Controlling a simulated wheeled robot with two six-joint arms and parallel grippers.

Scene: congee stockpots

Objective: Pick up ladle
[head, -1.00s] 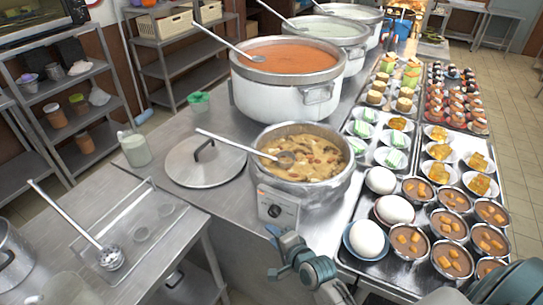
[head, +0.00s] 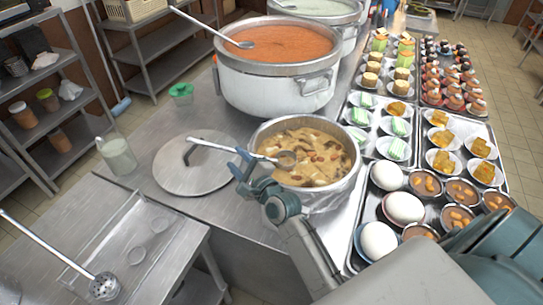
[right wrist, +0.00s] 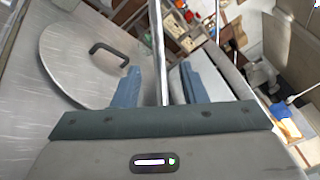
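A ladle (head: 222,147) rests in the small steel pot (head: 318,198) of chunky congee in the head view. Its bowl lies in the food and its handle slopes out over the left rim. My right gripper (head: 240,164) is at the handle just left of the pot rim. In the right wrist view, the ladle handle (right wrist: 158,50) runs between the two open blue fingers (right wrist: 160,86), with a visible gap on each side. My left gripper is not in view.
A round lid (head: 200,168) lies on the counter left of the pot. A large pot of orange soup (head: 275,85) with another ladle stands behind. A tray with white eggs (head: 404,208) and bowls is close on the right. A strainer ladle (head: 103,286) lies at the front left.

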